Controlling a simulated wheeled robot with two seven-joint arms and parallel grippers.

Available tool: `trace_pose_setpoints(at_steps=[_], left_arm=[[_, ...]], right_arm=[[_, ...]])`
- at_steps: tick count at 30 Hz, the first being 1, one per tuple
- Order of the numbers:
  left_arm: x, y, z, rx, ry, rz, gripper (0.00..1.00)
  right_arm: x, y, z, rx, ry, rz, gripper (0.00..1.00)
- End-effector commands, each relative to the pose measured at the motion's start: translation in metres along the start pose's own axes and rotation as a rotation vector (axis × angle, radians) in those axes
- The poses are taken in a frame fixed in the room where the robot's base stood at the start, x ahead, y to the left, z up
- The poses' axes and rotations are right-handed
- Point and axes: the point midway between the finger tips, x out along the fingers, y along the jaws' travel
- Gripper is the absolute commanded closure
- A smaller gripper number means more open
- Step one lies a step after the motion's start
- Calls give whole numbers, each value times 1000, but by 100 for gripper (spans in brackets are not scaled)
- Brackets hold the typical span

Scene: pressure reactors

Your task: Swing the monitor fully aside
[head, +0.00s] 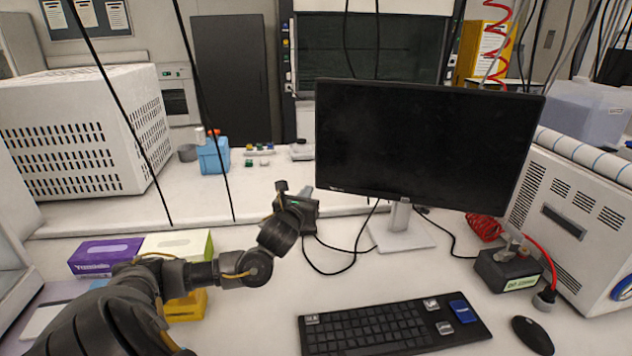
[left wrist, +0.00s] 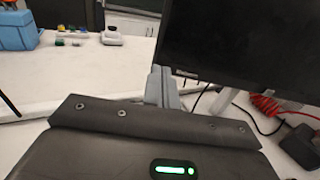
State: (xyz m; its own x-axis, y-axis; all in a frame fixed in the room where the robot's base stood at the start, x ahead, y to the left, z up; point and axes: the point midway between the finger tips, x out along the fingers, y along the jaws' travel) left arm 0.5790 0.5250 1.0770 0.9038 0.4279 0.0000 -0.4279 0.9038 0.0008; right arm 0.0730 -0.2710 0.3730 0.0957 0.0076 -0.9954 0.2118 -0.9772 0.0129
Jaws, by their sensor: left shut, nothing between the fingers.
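The monitor (head: 415,140) is a black, dark-screened display on a white stand (head: 402,228), right of centre on the bench. In the left wrist view the monitor (left wrist: 245,40) fills the upper right. My left gripper (head: 293,190) is just left of the monitor's lower left corner. In the left wrist view my left gripper's grey fingers (left wrist: 160,86) are shut with nothing between them, close beside the monitor's left edge. I cannot tell whether they touch it. My right gripper is not in view.
A keyboard (head: 385,325) and a mouse (head: 532,335) lie in front of the monitor. A black box (head: 508,270) with a red cable and a white vented unit (head: 575,225) stand at right. Cables run behind the stand. The bench behind my left gripper is mostly clear.

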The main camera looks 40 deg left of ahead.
Motion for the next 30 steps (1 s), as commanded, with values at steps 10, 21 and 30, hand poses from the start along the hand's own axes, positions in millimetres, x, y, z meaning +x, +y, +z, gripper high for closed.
trace_pose_setpoints(at_steps=[10,21,30], left_arm=[[56,0,2,-2,1,1,100],[67,-1,-1,-1,1,-1,100],[77,-10,-1,0,-7,-32,100]], right_arm=[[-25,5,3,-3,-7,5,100],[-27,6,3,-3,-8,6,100],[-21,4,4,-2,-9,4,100]])
